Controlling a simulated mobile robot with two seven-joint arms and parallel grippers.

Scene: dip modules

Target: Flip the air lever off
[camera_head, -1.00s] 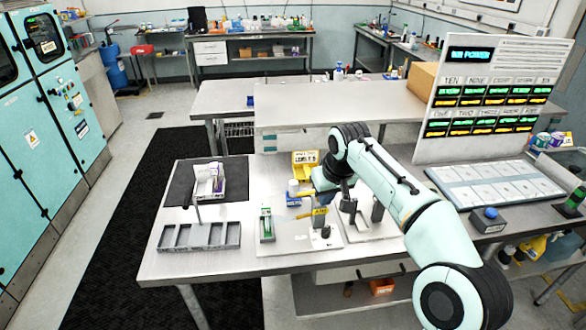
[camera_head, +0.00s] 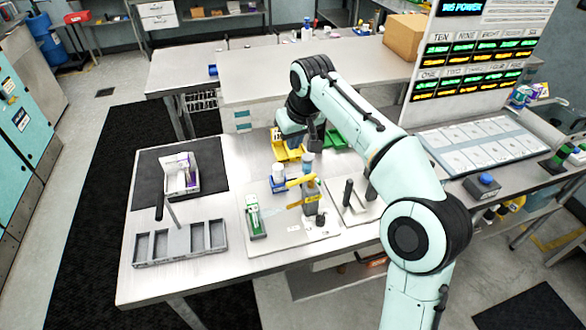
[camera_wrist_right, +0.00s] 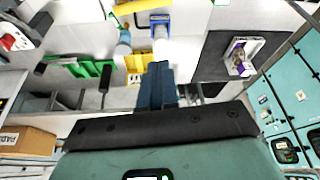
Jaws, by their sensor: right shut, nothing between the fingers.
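My left gripper is not in view.
A blue-and-white holder (camera_head: 278,181) stands beside the lever. A yellow bin (camera_head: 287,151) and a green bin (camera_head: 335,139) lie behind. A green module (camera_head: 254,216) is on the plate. A grey slotted tray (camera_head: 180,243) is at left. Dark posts (camera_head: 348,192) stand to the right.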

